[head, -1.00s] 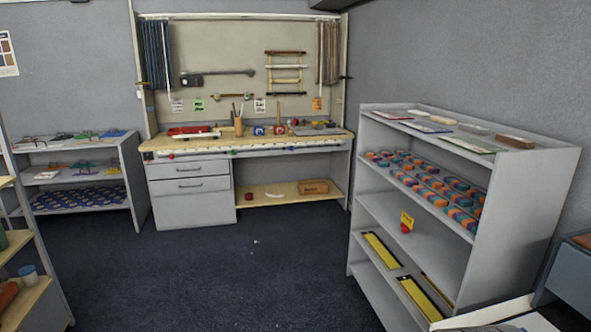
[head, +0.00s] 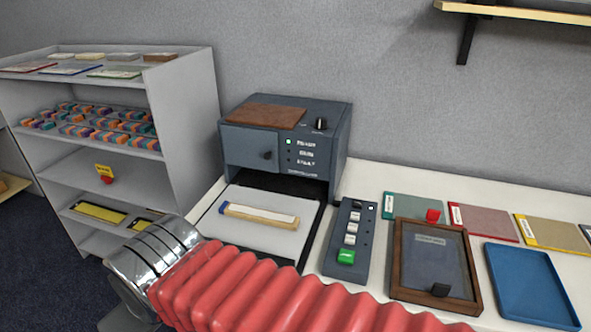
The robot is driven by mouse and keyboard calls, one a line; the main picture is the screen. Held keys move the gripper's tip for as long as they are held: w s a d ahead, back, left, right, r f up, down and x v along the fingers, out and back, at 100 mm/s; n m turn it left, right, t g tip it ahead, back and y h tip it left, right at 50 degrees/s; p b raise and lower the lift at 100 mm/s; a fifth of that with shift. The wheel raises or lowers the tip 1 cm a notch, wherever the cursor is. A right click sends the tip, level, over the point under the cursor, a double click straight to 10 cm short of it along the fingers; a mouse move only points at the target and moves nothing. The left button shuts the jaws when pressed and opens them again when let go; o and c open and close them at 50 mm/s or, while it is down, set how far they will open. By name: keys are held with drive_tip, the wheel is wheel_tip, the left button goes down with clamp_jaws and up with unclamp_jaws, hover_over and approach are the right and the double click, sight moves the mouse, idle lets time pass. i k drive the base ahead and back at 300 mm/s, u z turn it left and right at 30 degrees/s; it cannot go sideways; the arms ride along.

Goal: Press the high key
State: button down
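A dark grey key panel (head: 350,238) lies on the white table to the right of the grey machine. It has several pale keys in a column and a larger green key (head: 346,257) at its near end. The key labels are too small to read, so I cannot tell which key is the high one. The grey machine (head: 245,165) has a small door, a dark knob, a lit green lamp and several lines of lettering. My gripper is not in view; a red ribbed sleeve with a metal collar crosses the bottom of the head view.
A white tray bed (head: 256,240) with a long pale bar (head: 262,215) sits before the machine. A brown-framed dark panel (head: 429,266), a blue tray (head: 527,283) and several coloured boards lie to the right. A grey shelf unit (head: 180,105) stands left. A wooden wall shelf (head: 520,14) hangs above.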

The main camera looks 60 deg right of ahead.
sight(353, 216)
drive_tip(key=z, duration=0.25)
drive_tip(key=k, duration=0.75)
drive_tip(key=z, duration=1.3)
